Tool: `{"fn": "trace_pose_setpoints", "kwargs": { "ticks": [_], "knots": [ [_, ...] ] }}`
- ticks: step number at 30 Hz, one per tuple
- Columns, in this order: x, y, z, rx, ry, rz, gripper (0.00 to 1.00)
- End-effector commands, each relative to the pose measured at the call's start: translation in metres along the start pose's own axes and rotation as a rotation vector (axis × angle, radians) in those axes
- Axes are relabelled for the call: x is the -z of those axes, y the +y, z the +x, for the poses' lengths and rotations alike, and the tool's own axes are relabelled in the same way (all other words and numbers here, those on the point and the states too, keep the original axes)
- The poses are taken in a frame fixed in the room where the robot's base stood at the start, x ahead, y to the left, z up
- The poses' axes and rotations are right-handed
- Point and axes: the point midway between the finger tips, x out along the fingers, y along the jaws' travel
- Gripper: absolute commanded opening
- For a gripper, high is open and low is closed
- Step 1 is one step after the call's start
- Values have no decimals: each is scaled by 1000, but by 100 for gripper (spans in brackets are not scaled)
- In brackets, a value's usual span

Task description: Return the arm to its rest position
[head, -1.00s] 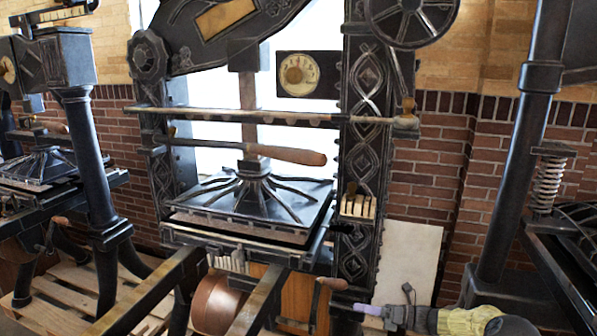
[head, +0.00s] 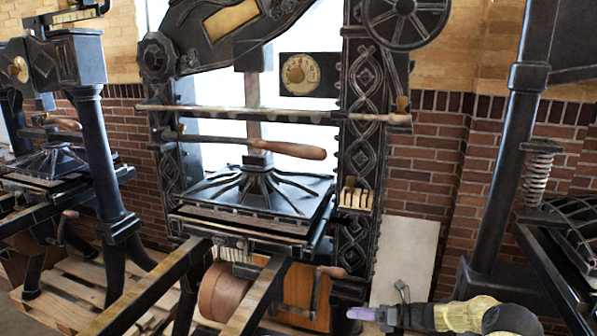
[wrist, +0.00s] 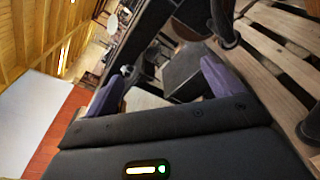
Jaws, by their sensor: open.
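My gripper (head: 362,313) shows at the lower right of the head view, its purple fingers pointing left. My yellow-and-black forearm reaches in from the right behind it. In the wrist view my gripper (wrist: 162,78) has its two purple fingers spread wide, with nothing held between them. In the head view the gripper is low in front of the big black hand press (head: 255,195), right of and below its crank handle (head: 333,271). A gap shows between the gripper and that handle.
A pull bar with a wooden grip (head: 290,150) crosses the press. Other presses stand left (head: 90,130) and right (head: 505,160), the right one close to my arm. A pale board (head: 405,258) leans on the brick wall. A wooden pallet (head: 75,290) lies at lower left.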

Motion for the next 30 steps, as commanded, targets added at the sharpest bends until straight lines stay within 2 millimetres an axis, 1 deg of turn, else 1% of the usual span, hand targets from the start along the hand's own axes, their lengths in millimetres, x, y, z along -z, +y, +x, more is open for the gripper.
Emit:
{"fn": "trace_pose_setpoints", "kwargs": {
  "ticks": [8,11,14,15,19,23,30],
  "knots": [
    [11,33,23,22,208,-171,91],
    [17,50,31,25,316,-268,91],
    [26,73,36,20,455,-400,91],
    [30,84,38,14,518,-464,91],
    [42,116,34,-15,718,-675,91],
    [51,148,23,-67,904,-891,91],
    [59,208,-8,-216,1212,-1288,91]
  ]
}}
